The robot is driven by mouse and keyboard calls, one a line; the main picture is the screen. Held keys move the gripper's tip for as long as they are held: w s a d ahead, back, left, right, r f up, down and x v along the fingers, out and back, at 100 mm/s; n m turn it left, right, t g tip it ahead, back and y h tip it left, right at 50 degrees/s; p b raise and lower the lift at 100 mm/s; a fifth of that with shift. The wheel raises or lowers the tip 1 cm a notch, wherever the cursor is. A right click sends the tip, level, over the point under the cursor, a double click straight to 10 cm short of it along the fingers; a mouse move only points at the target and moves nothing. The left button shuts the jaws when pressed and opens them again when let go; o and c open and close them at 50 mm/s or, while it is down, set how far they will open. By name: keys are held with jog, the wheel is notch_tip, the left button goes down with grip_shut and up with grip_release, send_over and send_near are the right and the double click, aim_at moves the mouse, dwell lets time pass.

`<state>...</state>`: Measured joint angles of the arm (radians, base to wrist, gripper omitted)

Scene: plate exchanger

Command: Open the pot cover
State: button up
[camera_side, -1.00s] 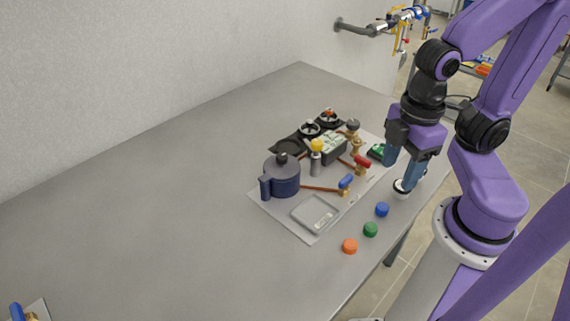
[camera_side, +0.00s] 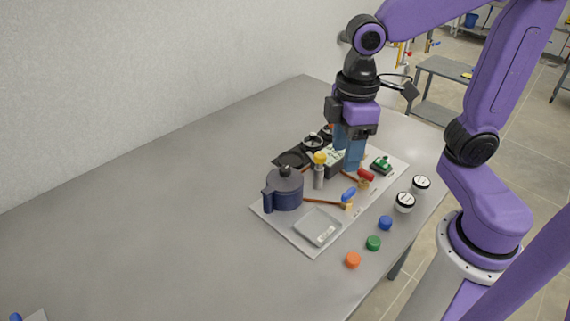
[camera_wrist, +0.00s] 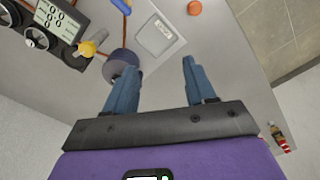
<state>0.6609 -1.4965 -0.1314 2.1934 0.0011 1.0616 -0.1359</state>
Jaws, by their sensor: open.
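The pot (camera_side: 285,190) is dark blue with side handles and stands at the left of the light board. Its cover (camera_side: 285,173) has a dark knob on top and sits on the pot. In the wrist view the pot (camera_wrist: 118,62) shows near the left fingertip, partly hidden by it. My gripper (camera_side: 350,158) is over the back part of the board, right of the pot and apart from it. In the wrist view my gripper (camera_wrist: 161,68) has its two blue fingers spread with nothing between them.
A yellow-topped valve (camera_side: 319,168) stands right of the pot. A grey square tray (camera_side: 317,228) lies in front. Black gauges (camera_side: 312,141) stand behind. Blue, green and orange (camera_side: 353,260) caps and white-topped jars (camera_side: 405,202) line the front right.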

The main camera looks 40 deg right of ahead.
notch_tip(320, 180, up, 4)
jog(key=m, duration=0.2)
send_over(285, 168)
notch_tip(285, 168, down, 17)
jog(key=shift+c, duration=0.3)
grip_shut()
